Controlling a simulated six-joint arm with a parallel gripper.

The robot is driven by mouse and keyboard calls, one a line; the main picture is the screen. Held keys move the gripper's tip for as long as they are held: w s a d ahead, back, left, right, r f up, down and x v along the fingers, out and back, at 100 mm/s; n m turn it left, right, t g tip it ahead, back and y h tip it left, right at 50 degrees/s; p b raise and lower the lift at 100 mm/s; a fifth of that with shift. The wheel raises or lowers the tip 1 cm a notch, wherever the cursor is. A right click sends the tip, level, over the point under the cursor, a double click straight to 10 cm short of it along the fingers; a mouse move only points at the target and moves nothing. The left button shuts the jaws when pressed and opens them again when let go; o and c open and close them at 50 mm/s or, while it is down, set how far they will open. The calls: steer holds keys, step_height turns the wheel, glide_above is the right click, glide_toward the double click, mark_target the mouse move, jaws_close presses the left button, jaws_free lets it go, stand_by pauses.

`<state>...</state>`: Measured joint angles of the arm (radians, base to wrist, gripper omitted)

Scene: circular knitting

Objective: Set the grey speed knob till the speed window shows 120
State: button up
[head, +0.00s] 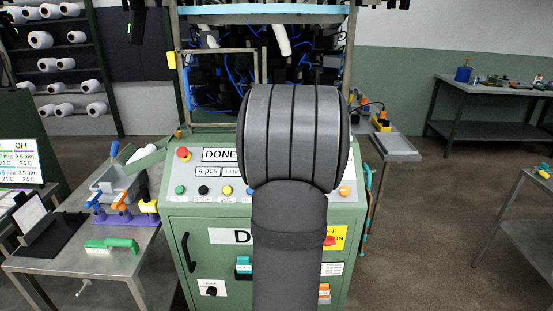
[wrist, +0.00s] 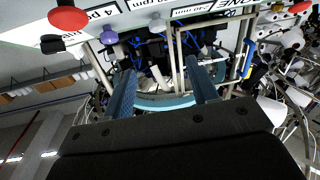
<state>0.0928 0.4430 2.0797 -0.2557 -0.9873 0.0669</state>
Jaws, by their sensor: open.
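The green knitting machine's control panel (head: 189,172) stands in the middle of the head view. My own arm covers its centre and right part, and I cannot make out the grey speed knob. The fingers are hidden in the head view.
A red mushroom button (head: 183,153) and a row of coloured buttons, including green (head: 180,189) and black (head: 203,190), line the panel. A red switch on a yellow plate (head: 331,240) is below. A metal table (head: 130,268) with tools stands left.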

steer(key=shift+m+h, duration=0.4)
steer(key=shift+h, duration=0.1)
steer(key=w, duration=0.5)
steer(key=w+a, duration=0.1)
steer(key=w, duration=1)
steer(key=shift+w+a+f, duration=0.3)
steer(key=shift+w+a, duration=0.05)
steer(key=shift+a, duration=0.05)
steer(key=c, duration=1)
